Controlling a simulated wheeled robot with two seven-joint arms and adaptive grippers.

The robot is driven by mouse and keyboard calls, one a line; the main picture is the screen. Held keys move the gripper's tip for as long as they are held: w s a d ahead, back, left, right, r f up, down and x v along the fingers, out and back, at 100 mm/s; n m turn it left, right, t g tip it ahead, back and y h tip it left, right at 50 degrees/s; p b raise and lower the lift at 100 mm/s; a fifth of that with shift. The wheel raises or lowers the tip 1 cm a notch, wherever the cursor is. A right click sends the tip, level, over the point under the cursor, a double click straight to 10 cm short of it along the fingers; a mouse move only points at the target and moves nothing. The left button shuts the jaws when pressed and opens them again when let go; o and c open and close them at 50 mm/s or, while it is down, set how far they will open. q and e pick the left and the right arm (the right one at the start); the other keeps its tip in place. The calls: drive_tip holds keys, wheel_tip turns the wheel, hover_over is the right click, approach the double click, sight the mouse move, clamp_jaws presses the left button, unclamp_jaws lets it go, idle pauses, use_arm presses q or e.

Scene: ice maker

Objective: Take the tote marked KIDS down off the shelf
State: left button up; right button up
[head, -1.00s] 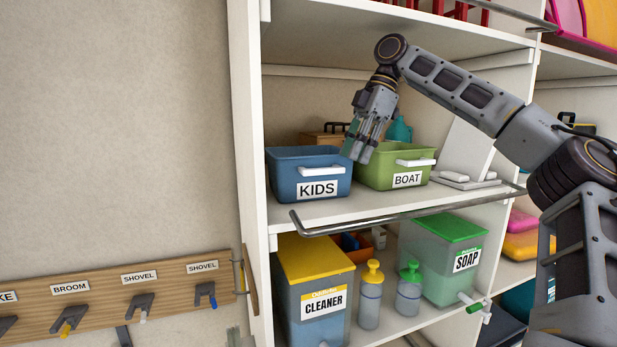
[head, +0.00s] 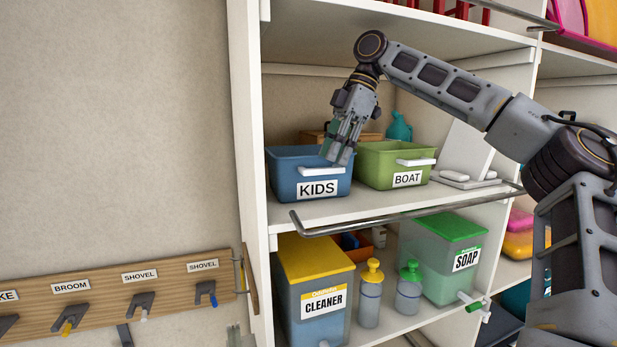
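The blue tote marked KIDS (head: 290,180) stands upright on the middle shelf at its left end, with a white handle on its front above the label. My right gripper (head: 337,158) points down over the tote's right front rim, close to the handle. Its fingers look apart with nothing between them; whether they touch the tote I cannot tell. They hide part of the rim.
A green tote marked BOAT (head: 385,166) stands close on the right. A metal rail (head: 400,215) runs along the shelf front. Cleaner (head: 312,265) and soap (head: 440,250) containers and two bottles stand below. The shelf's side panel (head: 250,130) is at the left.

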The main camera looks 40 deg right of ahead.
sight(325, 168)
drive_tip(key=a+f, duration=0.2)
drive_tip(key=shift+w+f, duration=0.35)
drive_tip(key=shift+f, duration=0.05)
drive_tip(key=shift+x, duration=0.95)
clamp_jaws()
